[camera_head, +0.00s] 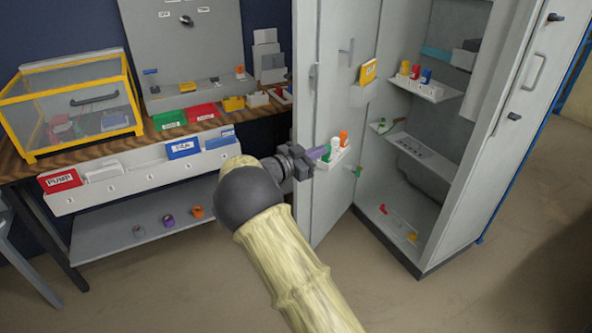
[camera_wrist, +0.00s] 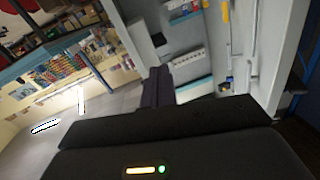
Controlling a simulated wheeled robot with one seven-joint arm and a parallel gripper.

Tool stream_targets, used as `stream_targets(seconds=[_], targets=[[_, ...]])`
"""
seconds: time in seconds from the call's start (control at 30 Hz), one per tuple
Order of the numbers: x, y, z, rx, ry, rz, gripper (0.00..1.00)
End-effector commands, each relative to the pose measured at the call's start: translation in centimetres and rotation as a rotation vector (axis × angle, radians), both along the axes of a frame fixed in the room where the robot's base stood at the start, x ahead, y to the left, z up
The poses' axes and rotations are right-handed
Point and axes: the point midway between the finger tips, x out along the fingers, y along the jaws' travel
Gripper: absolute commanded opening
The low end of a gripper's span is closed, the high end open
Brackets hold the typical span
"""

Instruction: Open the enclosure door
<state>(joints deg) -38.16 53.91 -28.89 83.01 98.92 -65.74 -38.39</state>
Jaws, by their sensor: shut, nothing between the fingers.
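A tall grey cabinet (camera_head: 440,195) stands at the right in the head view, with its interior showing. Its left door (camera_head: 338,100) stands swung open, with a handle and a small bin of bottles on it. Its right door (camera_head: 520,120) has a bar handle and also stands away from the opening. A yellow-framed clear box (camera_head: 80,100) with a dark handle sits on the bench at the left; its panels look shut. My gripper (camera_head: 322,153) is shut and empty in front of the left door, by the bin. Its dark fingers also show in the wrist view (camera_wrist: 157,86); contact is unclear.
The wooden bench (camera_head: 150,137) holds several coloured bins and an upright grey panel (camera_head: 190,50). A lower shelf (camera_head: 160,232) carries small rings. Cabinet shelves hold bottles and small parts. The floor (camera_head: 500,285) in front of the cabinet is clear.

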Motion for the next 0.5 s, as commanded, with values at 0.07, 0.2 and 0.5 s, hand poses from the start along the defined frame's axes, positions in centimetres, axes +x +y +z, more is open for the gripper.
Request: stream_targets(seconds=[0.07, 0.2, 0.5], targets=[[0.7, -2.3, 0.6, 0.044, 0.039, 0.097, 0.0], [0.8, -4.2, 0.4, 0.138, 0.136, 0.297, 0.0], [-6.4, -3.5, -2.4, 0.382, 0.453, 0.693, 0.0]])
